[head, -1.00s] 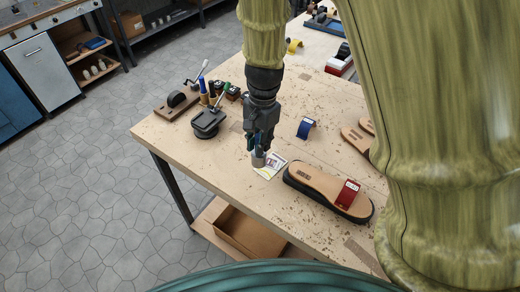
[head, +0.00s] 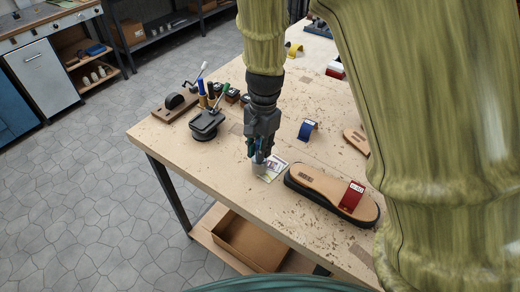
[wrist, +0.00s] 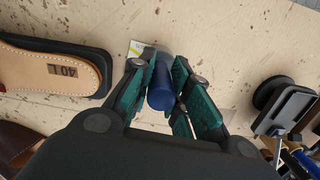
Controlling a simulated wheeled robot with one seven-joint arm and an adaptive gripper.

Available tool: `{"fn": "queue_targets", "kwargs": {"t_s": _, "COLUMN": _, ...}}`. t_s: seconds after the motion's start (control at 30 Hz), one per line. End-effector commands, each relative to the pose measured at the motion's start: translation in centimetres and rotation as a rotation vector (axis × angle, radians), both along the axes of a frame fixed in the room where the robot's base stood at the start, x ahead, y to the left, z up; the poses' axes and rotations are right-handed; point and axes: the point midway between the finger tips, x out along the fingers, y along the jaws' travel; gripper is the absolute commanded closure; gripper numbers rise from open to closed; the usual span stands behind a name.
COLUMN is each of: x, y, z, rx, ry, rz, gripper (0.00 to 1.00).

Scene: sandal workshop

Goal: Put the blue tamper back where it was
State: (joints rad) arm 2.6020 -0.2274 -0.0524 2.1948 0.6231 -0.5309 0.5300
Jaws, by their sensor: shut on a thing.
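My gripper (head: 259,154) is shut on the blue tamper, a blue cylinder (wrist: 162,88) between the green-padded fingers in the wrist view. In the head view the tamper's grey lower end (head: 258,166) points down, close above or on the bench beside a small printed card (head: 272,171). I cannot tell whether it touches the bench. The fingers hide much of the tamper in the head view.
A sandal (head: 318,185) with a red strap piece (head: 352,195) lies to the right of my gripper. A black clamp-like device (head: 206,124) and several upright tools (head: 203,94) stand to the left. A blue curved piece (head: 306,130) lies behind. The bench (head: 200,155) is bare at front left.

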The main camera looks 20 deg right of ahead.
Motion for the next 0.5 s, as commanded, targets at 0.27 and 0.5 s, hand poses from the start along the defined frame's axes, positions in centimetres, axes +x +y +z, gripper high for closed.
{"fn": "queue_targets", "kwargs": {"t_s": 0.27, "x": 0.01, "y": 0.02, "z": -0.59, "rx": 0.001, "ry": 0.001, "rz": 0.000, "gripper": 1.00}}
{"fn": "queue_targets", "kwargs": {"t_s": 0.5, "x": 0.00, "y": 0.03, "z": -0.86, "rx": 0.001, "ry": 0.001, "rz": 0.000, "gripper": 0.63}}
